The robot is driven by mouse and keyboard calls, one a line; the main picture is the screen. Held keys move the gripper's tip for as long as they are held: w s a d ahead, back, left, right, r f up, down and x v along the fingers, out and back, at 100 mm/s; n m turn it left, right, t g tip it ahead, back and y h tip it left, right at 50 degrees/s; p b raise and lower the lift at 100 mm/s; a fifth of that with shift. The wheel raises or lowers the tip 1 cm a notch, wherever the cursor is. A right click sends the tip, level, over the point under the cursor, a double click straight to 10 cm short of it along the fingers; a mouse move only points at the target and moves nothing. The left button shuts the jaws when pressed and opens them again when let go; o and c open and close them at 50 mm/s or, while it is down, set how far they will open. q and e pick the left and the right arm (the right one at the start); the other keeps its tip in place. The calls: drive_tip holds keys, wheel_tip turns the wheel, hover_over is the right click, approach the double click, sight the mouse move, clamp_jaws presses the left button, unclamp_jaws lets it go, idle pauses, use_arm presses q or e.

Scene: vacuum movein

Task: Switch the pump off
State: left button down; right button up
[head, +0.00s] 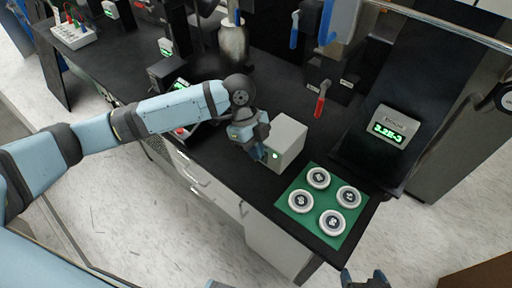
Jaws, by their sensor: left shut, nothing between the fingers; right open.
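A light grey box (288,136) with a small lit green lamp on its front stands on the black bench. It may be the pump or its switch box; no readable label shows. My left gripper (263,156) is shut and empty, right at the front left of this box, close to the lamp. I cannot tell whether it touches the box, and the gripper hides part of its front. My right gripper (363,279) is open at the bottom edge of the view, in front of the bench and partly cut off.
A green mat (312,226) with several round white pieces lies right of the box. A display reading about 3.2E-3 (388,127) stands behind it. A red-handled lever (320,100) and a blue-handled one (294,30) rise at the back. A white rack (74,37) is far left.

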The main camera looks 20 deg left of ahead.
use_arm(q)
drive_tip(key=shift+s, duration=0.1)
drive_tip(key=shift+s+a+f+t+h+p, duration=0.1)
drive_tip(key=shift+s+f+t+h+p, duration=0.1)
drive_tip(key=shift+t, duration=0.3)
drive_tip(key=shift+s+a+f+t+h+p, duration=0.1)
drive_tip(key=shift+s+t+h+p, duration=0.1)
drive_tip(key=shift+t, duration=0.3)
drive_tip(key=t, duration=0.1)
drive_tip(key=f+m+t+h, duration=0.1)
drive_tip(key=t, duration=0.1)
drive_tip(key=shift+s+a, duration=0.1)
drive_tip(key=shift+s, duration=0.25)
drive_tip(key=shift+r, duration=0.1)
drive_tip(key=shift+w, duration=0.1)
drive_tip(key=shift+w+d+r+p, duration=0.15)
drive_tip(key=shift+w+p, duration=0.05)
drive_tip(key=shift+w, duration=0.15)
drive_tip(key=shift+w+d+r+p, duration=0.15)
drive_tip(key=shift+w+p, duration=0.05)
drive_tip(key=shift+w, duration=0.15)
